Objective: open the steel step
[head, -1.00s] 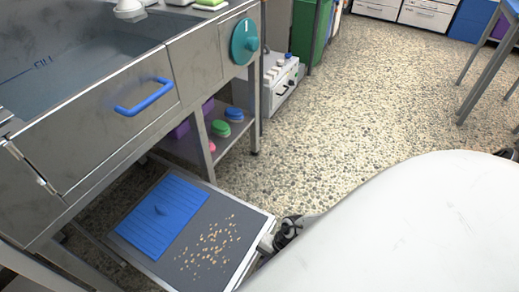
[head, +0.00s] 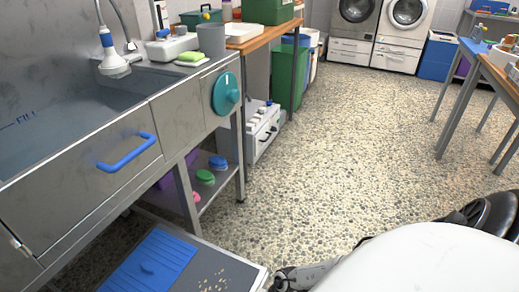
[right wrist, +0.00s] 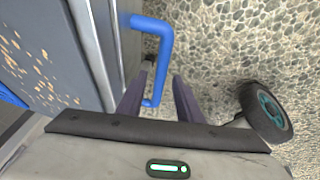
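The steel step (head: 259,279) stands on the floor below the tub at the lower left of the head view, its lower part cut off by the frame. Its dark top carries a blue ribbed mat (head: 150,264) and scattered tan crumbs. In the right wrist view, the step's steel edge (right wrist: 90,50) is at left, with a blue bar handle (right wrist: 163,50) on its side. My right gripper (right wrist: 155,88) is open, its two dark fingers on either side of the handle's lower end; contact cannot be told. My left gripper is out of view.
The steel tub (head: 80,170) has its own blue handle (head: 127,153) and a teal dial (head: 226,94). A low shelf under it holds brushes (head: 205,177). A white box unit (head: 262,130) stands beyond. The speckled floor (head: 350,150) is open at centre; a table (head: 495,75) stands right.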

